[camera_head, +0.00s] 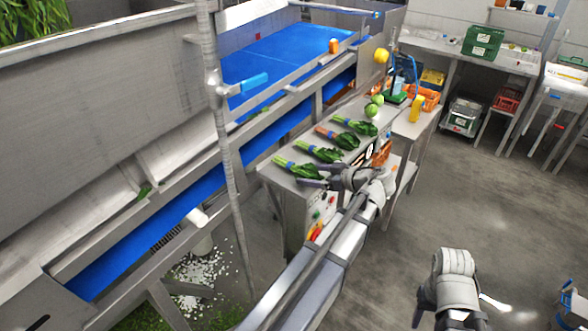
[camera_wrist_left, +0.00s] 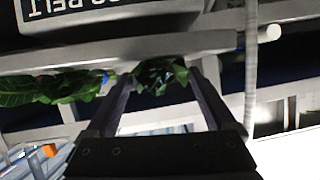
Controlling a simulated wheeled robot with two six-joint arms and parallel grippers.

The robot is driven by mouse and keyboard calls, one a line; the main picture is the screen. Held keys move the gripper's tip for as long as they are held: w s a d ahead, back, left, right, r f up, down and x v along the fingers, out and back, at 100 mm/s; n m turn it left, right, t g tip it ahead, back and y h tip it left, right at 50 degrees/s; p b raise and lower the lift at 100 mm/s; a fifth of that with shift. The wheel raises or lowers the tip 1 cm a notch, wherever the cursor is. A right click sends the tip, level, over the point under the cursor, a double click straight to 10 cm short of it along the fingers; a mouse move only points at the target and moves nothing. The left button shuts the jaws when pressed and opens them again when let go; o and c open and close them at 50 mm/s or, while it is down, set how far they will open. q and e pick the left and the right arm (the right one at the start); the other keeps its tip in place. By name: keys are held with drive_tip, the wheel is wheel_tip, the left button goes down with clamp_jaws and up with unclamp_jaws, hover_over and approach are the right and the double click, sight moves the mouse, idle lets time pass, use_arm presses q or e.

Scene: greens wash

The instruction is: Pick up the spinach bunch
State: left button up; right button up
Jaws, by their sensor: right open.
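Several leafy green bunches with bands lie in a row on the steel table; I cannot tell by name which is spinach. The nearest bunch (camera_head: 297,168) has pale green stems and a blue band. A second (camera_head: 317,151) lies behind it, then one with reddish stems (camera_head: 333,136) and a far one (camera_head: 352,125). My left gripper (camera_head: 312,182) is at the nearest bunch's leaf end. In the left wrist view its fingers (camera_wrist_left: 165,88) are apart, with dark leaves (camera_wrist_left: 160,72) showing between them. Another bunch (camera_wrist_left: 50,88) shows at left. My right gripper (camera_head: 436,312) is open, low at the bottom, away from the table.
A blue conveyor belt (camera_head: 285,55) in a steel frame runs left of the table. Round green vegetables (camera_head: 371,109), a yellow bottle (camera_head: 416,108) and an orange crate (camera_head: 428,97) stand beyond the bunches. A grey post (camera_head: 226,150) rises left of the table.

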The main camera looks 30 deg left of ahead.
use_arm(q)
drive_tip(key=c, duration=1.1)
